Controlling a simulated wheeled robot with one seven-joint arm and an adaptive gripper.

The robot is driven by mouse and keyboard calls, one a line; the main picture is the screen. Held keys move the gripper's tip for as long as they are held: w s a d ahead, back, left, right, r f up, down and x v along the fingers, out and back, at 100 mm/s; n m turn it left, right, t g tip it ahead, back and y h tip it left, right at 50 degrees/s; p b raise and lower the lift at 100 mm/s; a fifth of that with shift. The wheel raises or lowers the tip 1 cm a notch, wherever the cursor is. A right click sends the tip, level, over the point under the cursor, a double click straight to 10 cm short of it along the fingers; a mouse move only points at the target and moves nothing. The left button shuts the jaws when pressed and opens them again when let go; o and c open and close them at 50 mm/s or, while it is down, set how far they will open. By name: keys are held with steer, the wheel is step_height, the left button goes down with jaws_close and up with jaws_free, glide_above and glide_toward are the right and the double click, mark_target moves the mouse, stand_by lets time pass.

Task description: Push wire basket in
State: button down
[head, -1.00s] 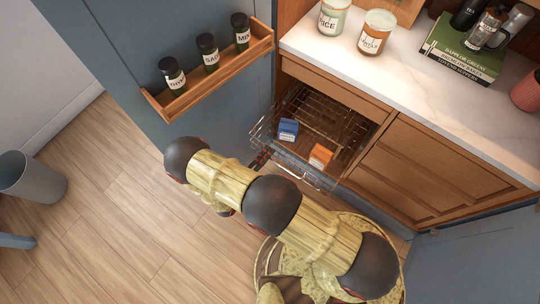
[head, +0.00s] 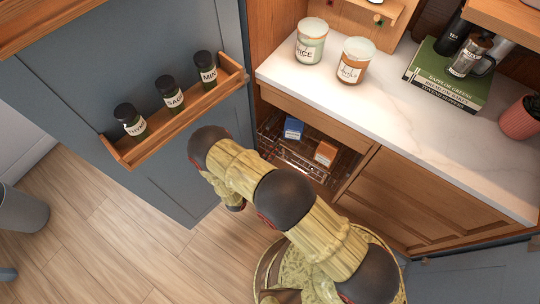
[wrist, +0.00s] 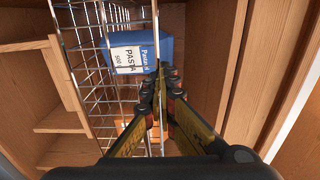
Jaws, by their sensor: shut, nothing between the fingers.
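The wire basket (head: 298,161) sits low in the wooden cabinet, under the counter, with its front close to the cabinet opening in the head view. Its wire mesh (wrist: 92,62) fills the left and middle of the wrist view. In it are a blue pasta box (head: 293,127), also in the wrist view (wrist: 125,55), and an orange box (head: 326,153). My gripper (wrist: 166,80) is shut and empty, its fingertips at the basket's front wires. I cannot tell whether they touch.
An open blue-grey door with a spice rack (head: 180,115) holding three jars stands at the left. Above is the marble counter (head: 400,125) with two jars, books (head: 447,75) and a pot. Wooden cabinet walls flank the basket.

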steer(key=x, duration=0.8)
steer(key=shift+w, duration=0.1)
steer(key=shift+r, duration=0.1)
steer(key=p+v, duration=0.2)
steer(key=v, duration=1.2)
